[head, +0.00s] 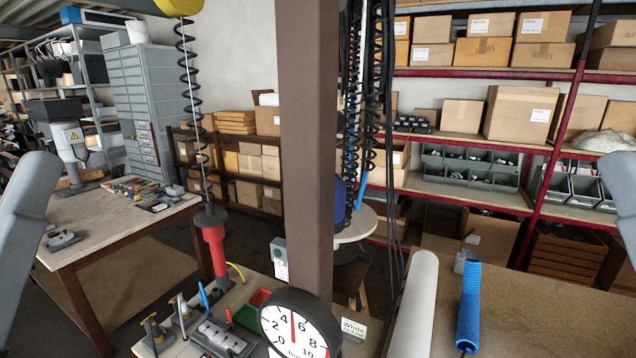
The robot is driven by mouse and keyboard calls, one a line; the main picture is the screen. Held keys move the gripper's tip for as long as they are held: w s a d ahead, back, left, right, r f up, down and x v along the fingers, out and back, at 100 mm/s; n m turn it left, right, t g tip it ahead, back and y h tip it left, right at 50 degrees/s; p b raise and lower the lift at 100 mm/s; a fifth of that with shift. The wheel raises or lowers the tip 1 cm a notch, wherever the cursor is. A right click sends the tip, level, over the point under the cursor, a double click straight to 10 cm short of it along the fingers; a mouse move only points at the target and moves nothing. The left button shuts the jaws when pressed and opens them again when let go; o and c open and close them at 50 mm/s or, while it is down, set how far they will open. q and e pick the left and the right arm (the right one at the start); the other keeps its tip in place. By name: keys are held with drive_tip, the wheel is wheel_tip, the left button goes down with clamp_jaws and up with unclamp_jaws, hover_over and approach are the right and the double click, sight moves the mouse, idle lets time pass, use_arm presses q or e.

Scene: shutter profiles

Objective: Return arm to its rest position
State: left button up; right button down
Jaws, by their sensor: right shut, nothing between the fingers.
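A smooth light-grey link of my left arm (25,230) comes in at the left edge. A similar grey link of my right arm (620,185) shows at the right edge. The fingers of both grippers are outside the picture, so neither gripper can be seen on or beside any object. Both visible links are apart from the workbenches in the picture.
A brown post (307,150) stands in the middle, with a pressure gauge (298,322) low in front. A red hanging tool (215,245), a white cylinder (415,300) and a blue coiled hose (469,300) are near. A left workbench (110,235) holds small parts.

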wheel_tip(320, 180, up, 12)
drive_tip(key=p, duration=1)
drive_tip(key=shift+r+p, duration=0.2)
drive_tip(key=shift+p, duration=0.2)
